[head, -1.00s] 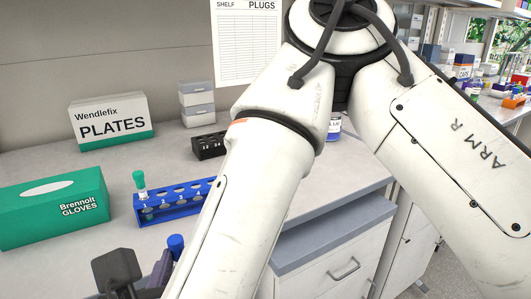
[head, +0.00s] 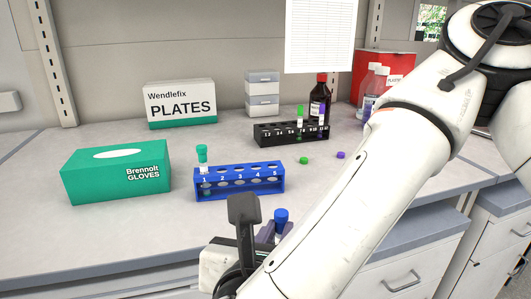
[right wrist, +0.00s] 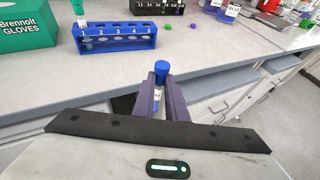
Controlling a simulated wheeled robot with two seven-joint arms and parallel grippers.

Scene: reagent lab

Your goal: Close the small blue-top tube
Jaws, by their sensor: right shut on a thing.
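The small tube with a blue top (head: 281,215) is held upright in my right gripper (head: 272,236), in front of the bench edge. In the right wrist view the blue top (right wrist: 161,67) stands above the purple fingers (right wrist: 159,90), and the clear tube body with a pale label (right wrist: 157,96) shows between them. The right gripper is shut on the tube body, below the top. The blue top sits at the tube's mouth; I cannot tell whether it is fully seated. My left gripper is not in view.
A blue rack (head: 240,188) holds a green-capped tube (head: 202,158) in slot 1; its other slots look empty. A black rack (head: 275,136) holds tubes behind it. A loose green cap (head: 304,160) and purple cap (head: 341,155) lie nearby. The glove box (head: 90,178) stands left.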

